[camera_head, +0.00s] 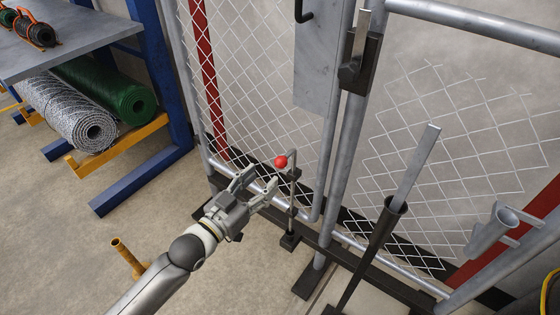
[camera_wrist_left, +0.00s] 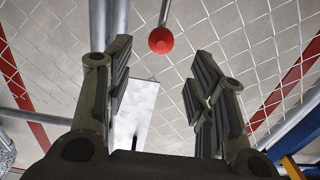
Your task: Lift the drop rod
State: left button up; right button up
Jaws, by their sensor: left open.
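The drop rod (camera_head: 291,215) is a thin dark upright rod at the foot of the gate frame, with a red ball knob (camera_head: 281,162) on a short handle near its top. My left gripper (camera_head: 261,184) is open and empty, just left of and below the knob. In the left wrist view the red knob (camera_wrist_left: 161,40) shows ahead, between and beyond the two spread fingers (camera_wrist_left: 162,75), apparently touching neither. How far the fingertips are from it in depth I cannot tell. My right gripper is out of view.
Chain-link mesh (camera_head: 245,80) on a grey pipe frame stands behind the rod. A dark tube with a flat metal bar (camera_head: 415,165) leans to the right. A blue rack (camera_head: 165,80) with wire rolls (camera_head: 90,120) is at left. A short brass-coloured post (camera_head: 127,257) stands near my arm.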

aim_at(277, 165)
pick_arm(q)
jog(key=x, duration=0.7)
jog(key=shift+w+d+b, duration=0.15)
jog(key=shift+w+b, duration=0.15)
jog(key=shift+b, duration=0.1)
jog(key=shift+w+d, duration=0.4)
jog(key=shift+w, duration=0.15)
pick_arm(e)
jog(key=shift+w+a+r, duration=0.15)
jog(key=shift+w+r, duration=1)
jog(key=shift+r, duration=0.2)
pick_arm(q)
jog(key=shift+c, duration=0.4)
grip_shut()
